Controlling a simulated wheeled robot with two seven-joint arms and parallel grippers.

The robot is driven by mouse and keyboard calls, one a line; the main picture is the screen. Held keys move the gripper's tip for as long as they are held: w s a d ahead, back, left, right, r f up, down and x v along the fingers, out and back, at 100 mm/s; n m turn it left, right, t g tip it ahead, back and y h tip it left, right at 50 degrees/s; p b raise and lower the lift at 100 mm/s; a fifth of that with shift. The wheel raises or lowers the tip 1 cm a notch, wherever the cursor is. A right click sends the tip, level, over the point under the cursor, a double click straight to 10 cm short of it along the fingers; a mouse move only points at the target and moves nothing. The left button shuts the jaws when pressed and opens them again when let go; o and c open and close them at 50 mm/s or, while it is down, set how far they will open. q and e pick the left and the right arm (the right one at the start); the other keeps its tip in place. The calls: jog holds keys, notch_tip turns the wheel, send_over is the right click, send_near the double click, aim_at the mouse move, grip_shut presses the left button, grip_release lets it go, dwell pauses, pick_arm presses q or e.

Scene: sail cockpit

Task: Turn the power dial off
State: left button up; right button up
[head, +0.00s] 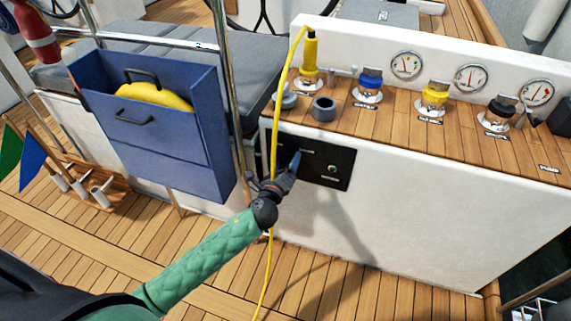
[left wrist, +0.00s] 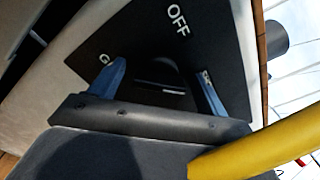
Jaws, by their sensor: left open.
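The black power panel (head: 341,170) is set in the white cabinet front. My left gripper (head: 291,166) is at the panel's left part and hides the dial in the head view. In the left wrist view, a dark dial (left wrist: 160,87) shows between the two blue fingertips, which are spread apart on either side of it. I cannot tell whether they touch it. A white OFF label (left wrist: 178,20) is on the panel (left wrist: 140,40). My right gripper is not in view.
A yellow cable (head: 270,255) hangs from a yellow plug (head: 309,55) past my left gripper; it also crosses the left wrist view (left wrist: 240,150). A metal post (head: 228,90) and blue locker (head: 150,150) stand to the left. Gauges and coloured plugs line the wooden ledge (head: 400,115).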

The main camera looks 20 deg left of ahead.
pick_arm(q)
jog(key=c, duration=1)
